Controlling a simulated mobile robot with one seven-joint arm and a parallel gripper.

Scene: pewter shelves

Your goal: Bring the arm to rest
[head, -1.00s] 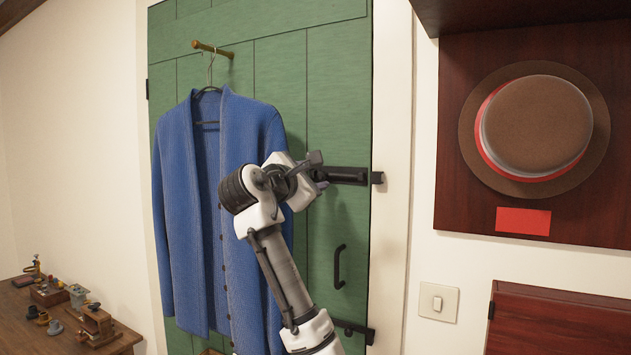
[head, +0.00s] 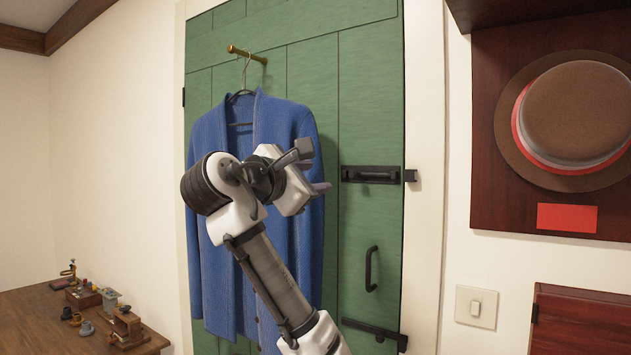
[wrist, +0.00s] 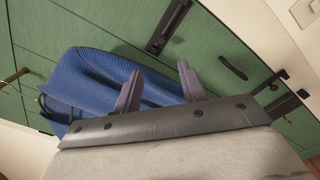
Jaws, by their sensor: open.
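My gripper (head: 312,168) is raised in front of the blue cardigan in the head view, with its fingers pointing right. In the wrist view my gripper (wrist: 158,88) shows two grey fingers spread apart with nothing between them. The arm is bent, with its upper links covering part of the cardigan. The blue cardigan (head: 293,235) hangs on a hanger from a brass peg (head: 246,54) on the green door (head: 365,100). In the wrist view the cardigan (wrist: 95,72) lies behind the fingers; I cannot tell the gap.
The door carries a black latch (head: 372,174) and a pull handle (head: 371,268). A brown hat (head: 575,115) hangs on a dark red panel at right, above a light switch (head: 476,307). A wooden table (head: 40,318) with small items stands at lower left.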

